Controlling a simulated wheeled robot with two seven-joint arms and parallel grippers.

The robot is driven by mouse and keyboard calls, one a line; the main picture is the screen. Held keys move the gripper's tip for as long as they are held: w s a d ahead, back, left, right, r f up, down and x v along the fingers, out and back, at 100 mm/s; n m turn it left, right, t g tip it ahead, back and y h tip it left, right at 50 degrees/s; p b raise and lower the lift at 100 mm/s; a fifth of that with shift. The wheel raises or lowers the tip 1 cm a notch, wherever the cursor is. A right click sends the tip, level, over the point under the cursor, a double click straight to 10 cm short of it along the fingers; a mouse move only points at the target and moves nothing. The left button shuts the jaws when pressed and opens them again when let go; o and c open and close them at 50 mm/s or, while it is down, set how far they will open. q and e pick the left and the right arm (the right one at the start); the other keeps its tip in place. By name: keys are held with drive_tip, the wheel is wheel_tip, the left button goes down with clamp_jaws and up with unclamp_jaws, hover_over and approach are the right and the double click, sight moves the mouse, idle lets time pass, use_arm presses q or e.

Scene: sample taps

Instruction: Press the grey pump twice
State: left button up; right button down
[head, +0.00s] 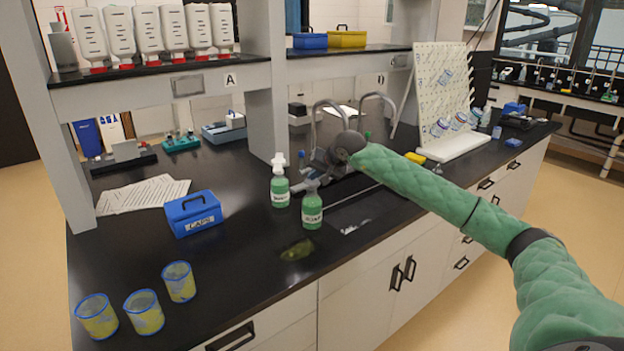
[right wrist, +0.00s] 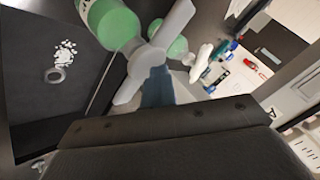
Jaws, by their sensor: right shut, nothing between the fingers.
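The grey pump (head: 312,184) tops the nearer green soap bottle (head: 312,211), which stands upright on the black bench. Another green bottle (head: 280,190) with a white pump (head: 279,160) stands just left of it and behind. My right gripper (head: 320,164) is shut and empty, close above the grey pump and partly overlapping it. In the right wrist view, the grey pump (right wrist: 148,60) lies at the fingertips (right wrist: 158,76), with its green bottle (right wrist: 108,24) beyond. I cannot tell whether the fingertips touch the pump. My left gripper is not in view.
Metal taps (head: 380,100) stand behind my right gripper. A blue caps box (head: 193,212) and several yellow beakers (head: 145,312) are on the left. A white drying rack (head: 445,100) stands at right.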

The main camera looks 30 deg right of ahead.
sight(314, 182)
drive_tip(key=shift+r, duration=1.15)
drive_tip(key=shift+w+r, duration=0.1)
drive_tip(key=shift+r, duration=0.05)
wheel_tip(314, 182, up, 5)
drive_tip(key=shift+f+p, duration=0.1)
drive_tip(key=shift+p, duration=0.7)
